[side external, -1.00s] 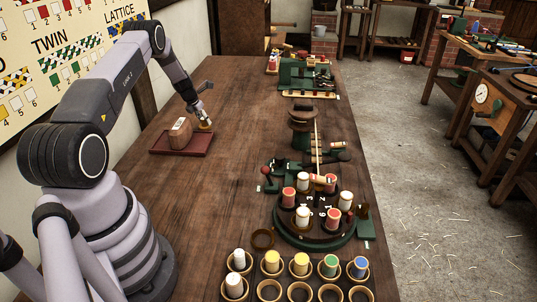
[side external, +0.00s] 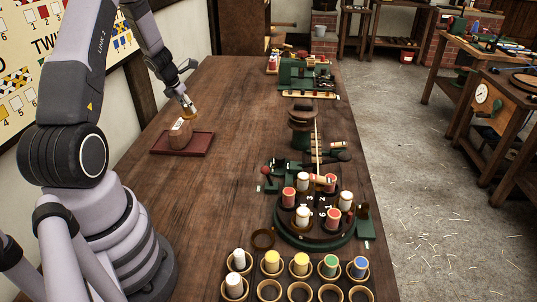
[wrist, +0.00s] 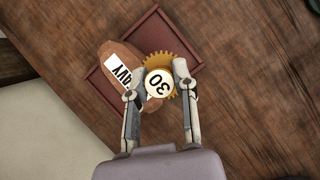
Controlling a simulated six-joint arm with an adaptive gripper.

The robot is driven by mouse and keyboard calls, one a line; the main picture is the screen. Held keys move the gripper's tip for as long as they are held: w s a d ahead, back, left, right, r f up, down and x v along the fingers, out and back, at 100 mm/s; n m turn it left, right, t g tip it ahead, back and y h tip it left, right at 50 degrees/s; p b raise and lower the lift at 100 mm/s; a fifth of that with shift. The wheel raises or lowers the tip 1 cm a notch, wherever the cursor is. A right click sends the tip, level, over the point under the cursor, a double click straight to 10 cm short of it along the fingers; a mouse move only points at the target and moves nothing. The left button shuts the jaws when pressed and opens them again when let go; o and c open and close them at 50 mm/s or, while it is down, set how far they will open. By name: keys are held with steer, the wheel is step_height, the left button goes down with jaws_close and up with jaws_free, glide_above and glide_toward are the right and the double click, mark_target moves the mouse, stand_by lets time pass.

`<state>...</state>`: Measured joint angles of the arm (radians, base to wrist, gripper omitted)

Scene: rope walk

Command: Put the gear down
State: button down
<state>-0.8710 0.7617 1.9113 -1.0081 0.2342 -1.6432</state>
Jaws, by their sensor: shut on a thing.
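The gear (wrist: 160,70) is a brass-coloured toothed wheel with a white cap marked "30". My gripper (wrist: 158,82) is shut on the gear's cap, one finger on each side. In the side view my gripper (side external: 187,104) holds the gear (side external: 190,113) raised, close to the wooden block on the tray. In the wrist view the gear overlaps the edge of that block; I cannot tell whether they touch. The brown wooden block (side external: 178,138) has a white label, which also shows in the wrist view (wrist: 119,72). It stands on a dark red tray (side external: 202,146).
A round green-based turntable (side external: 314,240) with red and white spools stands at the front right. Green machines (side external: 304,75) line the right table edge. The table's middle is clear.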

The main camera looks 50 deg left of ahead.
steer(key=shift+s+d+m, duration=0.4)
steer(key=shift+s+d, duration=0.05)
steer(key=s+d+f+m+h, duration=0.2)
steer(key=s+d+m+h, duration=0.2)
steer(key=m, duration=0.6)
steer(key=m+g+y, duration=0.1)
steer(key=m+g, duration=0.8)
steer(key=m, duration=1.6)
glide_above(155, 190)
steer(key=w, duration=0.2)
step_height(155, 190, down, 3)
steer(key=shift+t, duration=0.3)
steer(key=f, duration=0.7)
steer(key=shift+s+a+f, duration=0.25)
steer(key=shift+a, duration=0.05)
steer(key=shift+f, duration=0.15)
steer(key=c, duration=0.9)
jaws_free()
